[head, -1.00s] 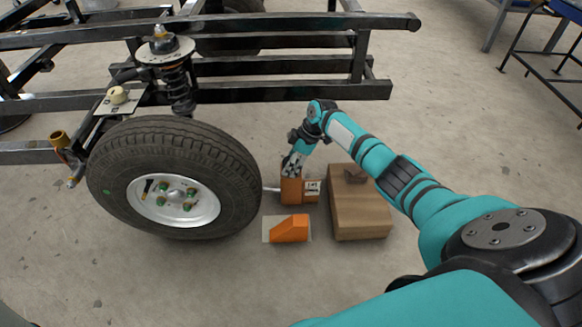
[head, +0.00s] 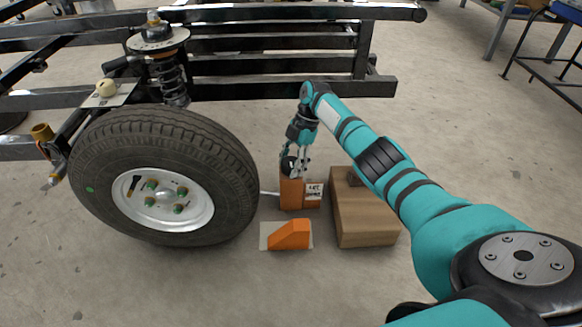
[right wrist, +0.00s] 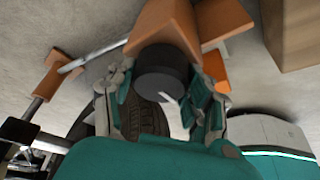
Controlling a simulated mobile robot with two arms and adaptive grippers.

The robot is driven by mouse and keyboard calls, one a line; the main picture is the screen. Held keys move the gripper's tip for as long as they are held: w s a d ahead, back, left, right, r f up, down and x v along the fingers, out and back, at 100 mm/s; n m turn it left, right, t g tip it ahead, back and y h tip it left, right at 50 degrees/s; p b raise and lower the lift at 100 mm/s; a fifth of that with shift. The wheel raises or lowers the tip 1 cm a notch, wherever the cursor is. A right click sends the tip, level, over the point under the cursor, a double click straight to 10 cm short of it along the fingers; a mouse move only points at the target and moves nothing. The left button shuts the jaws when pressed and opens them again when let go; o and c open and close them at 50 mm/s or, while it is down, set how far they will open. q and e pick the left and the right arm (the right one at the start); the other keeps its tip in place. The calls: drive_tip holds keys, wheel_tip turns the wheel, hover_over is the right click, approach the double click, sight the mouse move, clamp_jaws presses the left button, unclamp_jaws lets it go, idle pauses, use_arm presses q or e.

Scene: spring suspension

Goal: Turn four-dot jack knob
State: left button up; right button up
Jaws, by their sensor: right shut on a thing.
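The orange jack (head: 291,195) stands on the floor to the right of the wheel (head: 215,145), with a pale label on its right side. Its dark round knob (right wrist: 160,75) is on the jack's orange body (right wrist: 165,25) in the right wrist view, with a white mark. My right gripper (head: 296,168) comes down on the jack's top from above. In the wrist view its fingers (right wrist: 163,95) stand on both sides of the knob and are shut on it. I cannot make out any dots. My left gripper is in neither view.
An orange wedge (head: 290,235) lies on a pale sheet in front of the jack. A brown wooden block (head: 365,215) lies to the right. The black frame (head: 290,90) and the spring suspension (head: 172,80) are behind. The floor at the front left is clear.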

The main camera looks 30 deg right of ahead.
idle(0.3)
drive_tip(key=o, duration=1.2)
drive_tip(key=v, duration=1.2)
drive_tip(key=shift+w, duration=0.1)
